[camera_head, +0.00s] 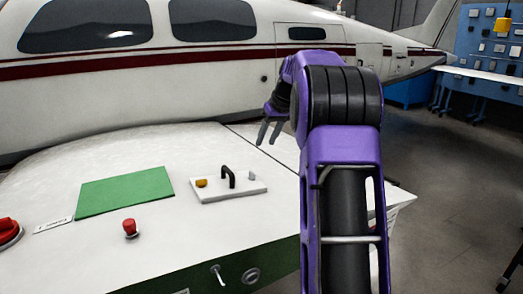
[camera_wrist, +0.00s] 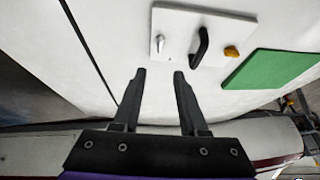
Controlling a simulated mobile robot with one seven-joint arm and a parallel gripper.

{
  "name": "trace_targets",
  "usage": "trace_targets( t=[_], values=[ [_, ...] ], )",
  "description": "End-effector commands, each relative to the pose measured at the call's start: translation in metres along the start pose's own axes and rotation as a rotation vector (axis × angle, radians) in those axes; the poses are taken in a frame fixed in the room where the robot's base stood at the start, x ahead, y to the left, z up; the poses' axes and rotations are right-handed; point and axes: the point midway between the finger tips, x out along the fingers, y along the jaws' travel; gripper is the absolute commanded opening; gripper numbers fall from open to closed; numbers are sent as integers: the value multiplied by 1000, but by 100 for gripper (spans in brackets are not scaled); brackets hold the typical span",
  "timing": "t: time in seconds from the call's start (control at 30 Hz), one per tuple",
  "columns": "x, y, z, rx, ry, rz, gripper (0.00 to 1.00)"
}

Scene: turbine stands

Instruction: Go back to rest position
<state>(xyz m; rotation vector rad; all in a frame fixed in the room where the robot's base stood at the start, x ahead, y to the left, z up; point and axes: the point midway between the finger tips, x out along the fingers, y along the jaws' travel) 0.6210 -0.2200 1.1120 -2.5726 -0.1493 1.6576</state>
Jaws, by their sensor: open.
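My gripper (camera_head: 268,132) hangs at the end of my purple arm in the head view, raised above the white work surface (camera_head: 100,250) near its back right. In the wrist view my gripper (camera_wrist: 158,75) shows two dark fingers spread apart with nothing between them. A white plate (camera_head: 229,189) with a black handle (camera_head: 228,176), a yellow-orange knob (camera_head: 201,183) and a small metal piece (camera_head: 251,176) lies on the surface. In the wrist view the plate (camera_wrist: 180,25) is beyond the fingertips, apart from them.
A green mat (camera_head: 125,191), a red button (camera_head: 130,228) and a larger red knob (camera_head: 8,230) are on the left of the surface. A white aircraft (camera_head: 180,95) stands behind. Open floor (camera_head: 450,180) and a blue workbench (camera_head: 485,75) are on the right.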

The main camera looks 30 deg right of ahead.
Motion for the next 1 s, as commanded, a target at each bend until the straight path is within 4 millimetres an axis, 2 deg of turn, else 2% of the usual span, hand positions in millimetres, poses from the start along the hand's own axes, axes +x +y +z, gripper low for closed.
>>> trace_targets(
  t=[0.1,0.2,0.77,0.87,1.0],
  values=[
    [-15,1,0,0,2,1,42],
    [-20,0,0,0,1,1,42],
    [-21,-1,0,0,-1,3,42],
    [-20,-8,-2,-3,-6,29,42],
    [-25,-30,-6,-5,-10,128,42]
  ],
)
